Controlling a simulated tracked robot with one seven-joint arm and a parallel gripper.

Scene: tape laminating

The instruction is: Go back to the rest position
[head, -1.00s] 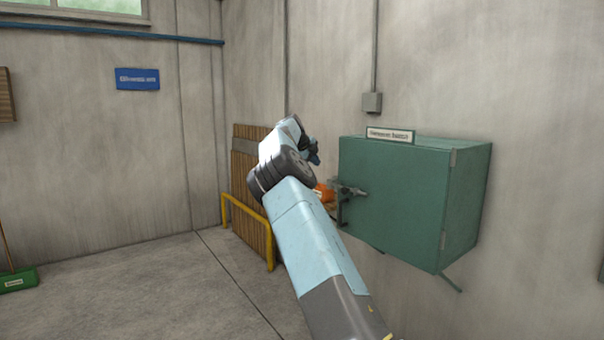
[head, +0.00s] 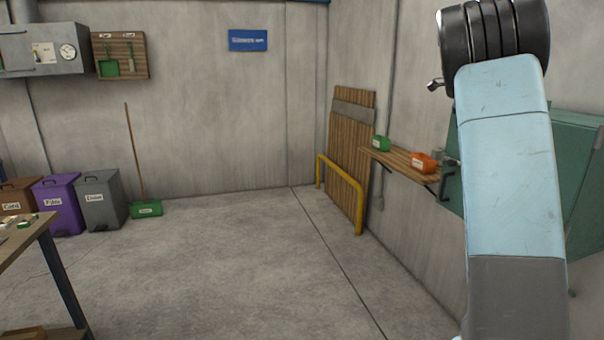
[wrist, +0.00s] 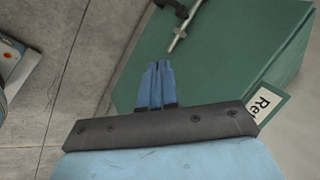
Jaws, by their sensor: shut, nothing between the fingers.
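My gripper (wrist: 157,82) shows in the wrist view as two blue fingers pressed together, with nothing between them. It appears in front of the green wall cabinet (wrist: 222,50), seen at a tilt, and I cannot tell the distance. In the head view my arm stands nearly upright at the right and covers part of the cabinet (head: 580,165). My fingers cannot be made out in that view.
A wooden shelf (head: 405,165) with a green container (head: 380,143) and an orange one (head: 423,162) is left of the cabinet. A yellow rail (head: 340,190) guards wooden boards. A workbench (head: 35,230) stands at left. The middle floor is clear.

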